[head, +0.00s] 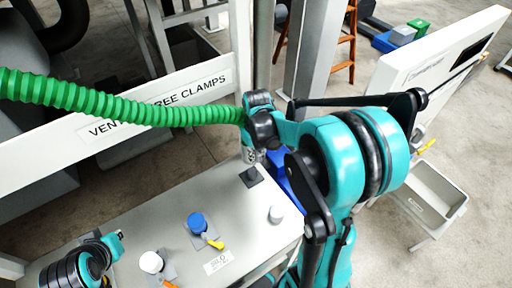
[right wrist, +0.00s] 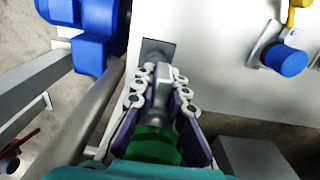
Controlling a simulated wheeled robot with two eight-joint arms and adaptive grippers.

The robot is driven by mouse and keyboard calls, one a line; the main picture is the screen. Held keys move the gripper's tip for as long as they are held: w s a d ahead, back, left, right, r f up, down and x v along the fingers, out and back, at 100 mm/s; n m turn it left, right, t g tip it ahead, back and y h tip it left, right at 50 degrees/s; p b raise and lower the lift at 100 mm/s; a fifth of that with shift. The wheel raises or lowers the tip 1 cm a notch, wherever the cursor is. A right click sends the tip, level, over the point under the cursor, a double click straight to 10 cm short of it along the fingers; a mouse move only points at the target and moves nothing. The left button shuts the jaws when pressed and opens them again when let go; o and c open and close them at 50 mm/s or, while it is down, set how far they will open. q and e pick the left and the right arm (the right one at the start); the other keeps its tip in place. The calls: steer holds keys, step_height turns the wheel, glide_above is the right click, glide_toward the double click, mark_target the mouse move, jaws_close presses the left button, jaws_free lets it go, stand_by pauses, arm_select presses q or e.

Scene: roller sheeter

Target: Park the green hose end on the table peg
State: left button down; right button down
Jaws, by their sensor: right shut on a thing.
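The green ribbed hose (head: 120,105) comes in from the left and runs to my right wrist. My right gripper (head: 250,156) points down above the table (head: 225,190). In the right wrist view my right gripper (right wrist: 163,92) is shut on the hose end, which shows a green collar (right wrist: 155,145) and a grey metal fitting (right wrist: 163,76). A dark square plate (head: 251,177) lies on the table just below the gripper; it also shows in the right wrist view (right wrist: 158,50). I cannot make out a peg on it, and whether fitting and plate touch is unclear. My left gripper is not in view.
A blue cap (head: 197,222) with a yellow lever, a white cap (head: 151,262) and a small white cylinder (head: 276,214) stand on the table. A white lettered rail (head: 190,85) runs behind. A grey bin (head: 432,195) stands at right.

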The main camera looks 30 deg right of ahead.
steer(key=shift+d+r, duration=0.1)
steer(key=shift+d, duration=0.1)
steer(key=shift+s+f+b, duration=0.2)
steer(key=shift+f+b, duration=0.25)
steer(key=shift+b, duration=0.1)
step_height(320, 180, down, 7)
steer(key=b, duration=0.5)
steer(key=shift+r, duration=0.15)
steer(key=shift+f+b, duration=0.35)
steer(key=shift+b, duration=0.05)
steer(key=shift+f+b, duration=0.45)
steer(key=shift+f, duration=0.05)
steer(key=shift+f, duration=0.25)
stand_by(0.5)
steer(key=shift+f+b, duration=0.45)
steer(key=shift+b, duration=0.15)
steer(key=shift+f+b, duration=0.75)
steer(key=shift+f, duration=0.15)
stand_by(0.5)
